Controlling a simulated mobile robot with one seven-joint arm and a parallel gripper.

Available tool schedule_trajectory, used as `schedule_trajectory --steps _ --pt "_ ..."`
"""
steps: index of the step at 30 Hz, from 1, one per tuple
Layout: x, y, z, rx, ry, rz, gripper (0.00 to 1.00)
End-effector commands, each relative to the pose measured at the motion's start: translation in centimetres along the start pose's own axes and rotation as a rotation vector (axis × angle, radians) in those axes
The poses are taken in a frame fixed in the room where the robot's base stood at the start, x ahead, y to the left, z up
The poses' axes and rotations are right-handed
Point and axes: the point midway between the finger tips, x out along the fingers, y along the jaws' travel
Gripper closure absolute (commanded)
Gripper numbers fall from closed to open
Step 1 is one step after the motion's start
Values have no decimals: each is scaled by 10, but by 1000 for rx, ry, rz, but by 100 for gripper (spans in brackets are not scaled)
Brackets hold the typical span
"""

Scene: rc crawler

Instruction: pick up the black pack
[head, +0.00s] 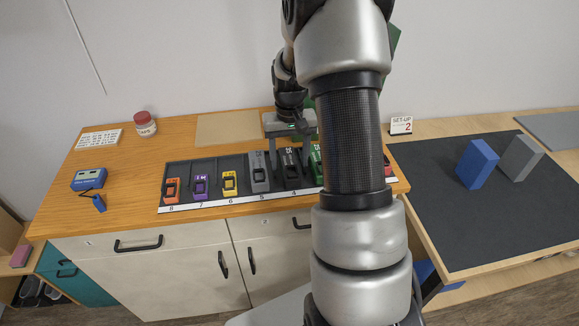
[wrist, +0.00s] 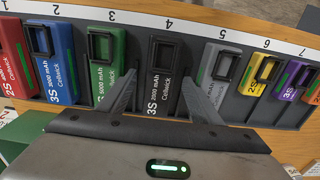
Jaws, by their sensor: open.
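The black pack (wrist: 162,98), marked 3S and Cellwick, lies in the slot labelled 4 of a dark rack, with a loop-shaped handle at its label end. In the head view the black pack (head: 292,165) sits between a grey pack and a green pack. My gripper (wrist: 160,77) is open, one finger on either side of the black pack in the wrist view, with nothing between the fingers but the view of the pack. I cannot tell its height over the pack.
The green pack (wrist: 105,77) and grey pack (wrist: 217,85) flank the black one closely. Blue, red, yellow, purple and orange packs share the rack (head: 207,167). A blue charger (head: 89,178) and a red-lidded jar (head: 145,124) stand left. Blue and grey blocks (head: 477,164) (head: 519,157) stand on the right mat.

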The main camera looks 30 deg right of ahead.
Motion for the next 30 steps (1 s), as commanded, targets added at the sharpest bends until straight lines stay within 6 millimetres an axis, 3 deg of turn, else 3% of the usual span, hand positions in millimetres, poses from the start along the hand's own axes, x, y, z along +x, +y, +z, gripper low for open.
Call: schedule_trajectory --steps 4,13,22,30 --pt "0 0 0 0 0 0 43" --pt "-1 0 0 0 1 0 94" --pt "-6 0 -1 0 4 0 96" --pt "-55 0 -2 0 8 0 96"
